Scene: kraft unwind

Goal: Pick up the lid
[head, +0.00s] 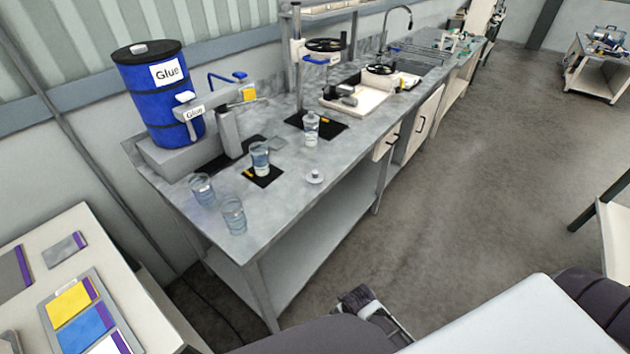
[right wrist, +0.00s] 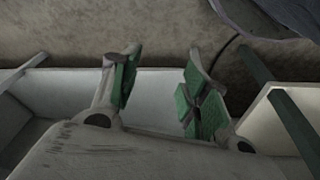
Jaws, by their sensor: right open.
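The lid (head: 315,177) looks like a small white disc with a knob on top. It lies on the grey workbench near its front edge in the head view. My right gripper (right wrist: 160,84) shows in the right wrist view with its green-padded fingers apart and nothing between them. The lid does not show in that view, and the gripper is away from it. Dark and white parts of my own body show at the bottom of the head view. My left gripper cannot be made out.
Clear cups (head: 233,215) and (head: 202,189) stand left of the lid. A cup (head: 260,159) stands on a black mat, and a bottle (head: 311,128) stands behind the lid. A blue glue drum (head: 160,95) is at the back left. The floor (head: 440,210) before the bench is clear.

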